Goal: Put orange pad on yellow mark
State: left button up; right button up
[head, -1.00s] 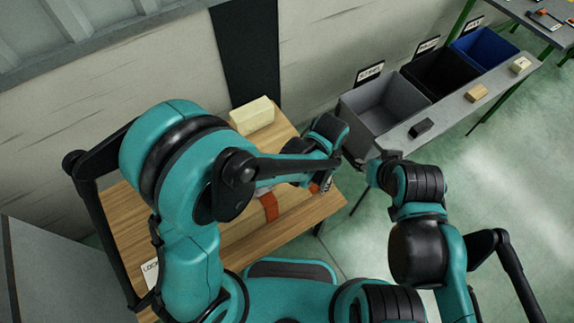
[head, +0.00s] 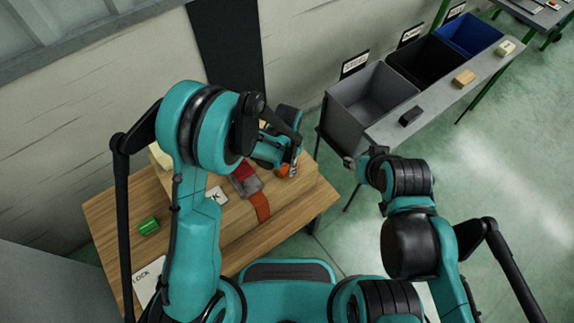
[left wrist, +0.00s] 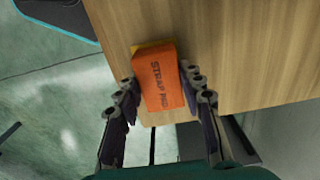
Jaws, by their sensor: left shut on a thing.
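The orange pad (left wrist: 160,82), printed "STRAP PAD", sits between the fingers of my left gripper (left wrist: 167,115) in the left wrist view. The left gripper is shut on it. In the head view the orange pad (head: 282,171) shows small beside the left gripper (head: 292,165), near the right end of the wooden table. A sliver of yellow mark (left wrist: 143,47) shows at the pad's far edge; the pad hides the rest. I cannot tell whether the pad touches the surface. My right gripper (head: 366,160) is near the grey bin, its fingers unclear.
On the table (head: 112,222) are a green block (head: 149,226), a LOCK card (head: 146,281), and a red and orange strap (head: 262,208) with a grey buckle (head: 250,187). A grey bin (head: 368,100) stands right of the table. Open floor lies at the right.

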pick_arm(q)
jog(key=shift+r, duration=0.1)
jog(key=shift+f, duration=0.25)
jog(key=o, duration=1.2)
jog(key=shift+r, duration=0.1)
